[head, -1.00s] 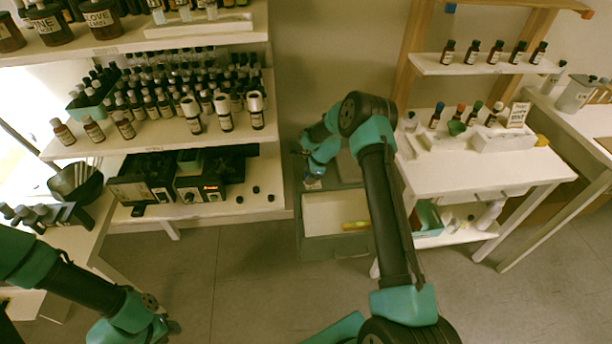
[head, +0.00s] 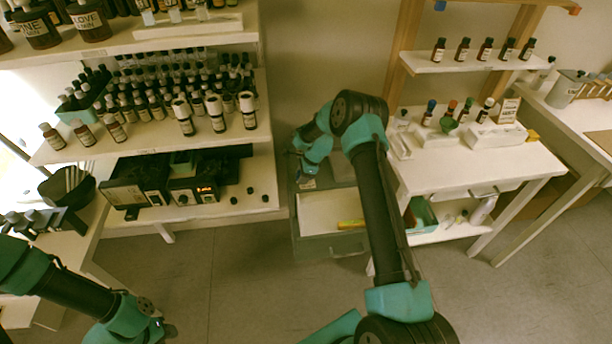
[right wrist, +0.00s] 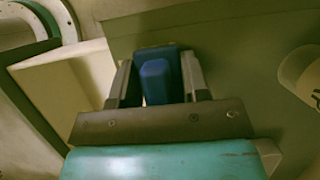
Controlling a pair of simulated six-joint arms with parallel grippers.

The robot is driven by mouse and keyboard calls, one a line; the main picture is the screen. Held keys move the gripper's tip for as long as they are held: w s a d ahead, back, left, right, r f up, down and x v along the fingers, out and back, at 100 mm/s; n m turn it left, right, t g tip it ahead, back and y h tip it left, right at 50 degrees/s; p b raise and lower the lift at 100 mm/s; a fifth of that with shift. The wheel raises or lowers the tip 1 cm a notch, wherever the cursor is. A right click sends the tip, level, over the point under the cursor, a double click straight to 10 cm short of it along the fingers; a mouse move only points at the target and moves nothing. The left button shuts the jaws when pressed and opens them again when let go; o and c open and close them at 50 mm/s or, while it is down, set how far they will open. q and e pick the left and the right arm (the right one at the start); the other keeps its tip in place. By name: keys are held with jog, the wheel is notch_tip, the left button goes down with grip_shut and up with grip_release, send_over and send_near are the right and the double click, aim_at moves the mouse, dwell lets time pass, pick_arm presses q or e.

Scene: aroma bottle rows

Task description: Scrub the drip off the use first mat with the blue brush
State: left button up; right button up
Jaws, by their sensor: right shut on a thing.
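My right gripper (right wrist: 158,72) is shut on a blue block-like thing, seen end-on between its fingers, which looks like the blue brush (right wrist: 155,82). In the head view my right gripper (head: 303,182) is small and hangs by the back of an open grey drawer or bin; the brush cannot be made out there. My left gripper (head: 158,330) is low at the left, and its fingers are too dark to tell. I cannot pick out the use first mat or the drip in either view.
The open drawer or bin (head: 293,225) has a pale inside and a yellow thing (head: 350,224) at its front. A white table (head: 480,178) with bottles stands right of my right arm. Crowded bottle shelves (head: 150,145) are at the left. A white cylinder (right wrist: 300,75) is near my right gripper.

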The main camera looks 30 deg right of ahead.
jog(key=shift+w+a, duration=0.2)
jog(key=shift+a, duration=0.4)
jog(key=shift+w+a, duration=0.2)
jog(key=shift+a, duration=0.35)
jog(key=shift+r, duration=4.1)
jog(key=shift+f, duration=0.1)
